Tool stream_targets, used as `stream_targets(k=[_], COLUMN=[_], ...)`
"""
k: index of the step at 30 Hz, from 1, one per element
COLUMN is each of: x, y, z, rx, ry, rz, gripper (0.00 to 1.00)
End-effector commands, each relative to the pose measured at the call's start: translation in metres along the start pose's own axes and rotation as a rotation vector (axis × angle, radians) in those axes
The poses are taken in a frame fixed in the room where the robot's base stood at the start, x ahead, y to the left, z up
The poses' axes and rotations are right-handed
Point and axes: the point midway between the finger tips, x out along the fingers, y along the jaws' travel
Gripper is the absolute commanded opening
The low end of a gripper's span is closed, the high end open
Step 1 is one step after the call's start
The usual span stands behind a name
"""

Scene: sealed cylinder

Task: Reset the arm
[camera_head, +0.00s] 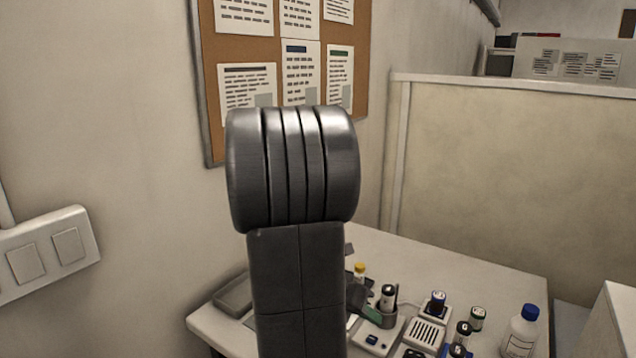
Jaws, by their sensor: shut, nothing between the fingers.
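My own dark grey arm stands upright in the middle of the head view, with a rounded, ribbed joint at its top. It hides part of the table behind it. I cannot make out my gripper or its fingertips in this view. Small dark parts show just right of the arm, and I cannot tell what they belong to.
A white table (408,262) holds a grey tray (234,296), a yellow-capped vial (359,270), several dark cylinders, a slotted white device (426,334) and a blue-capped bottle (522,335). A partition (510,170) stands behind; a corkboard (212,110) and switches (45,255) are on the wall.

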Motion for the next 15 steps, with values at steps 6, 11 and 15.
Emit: stream_targets(k=[6, 11, 15], x=[-0.019, -0.029, -0.036], y=[-0.014, -0.021, -0.026], z=[0.014, 0.021, 0.027], rx=[-0.001, -0.001, 0.0], ry=[0.0, 0.0, 0.0], rz=[0.0, 0.0, 0.0], gripper=[0.0, 0.0, 0.0])
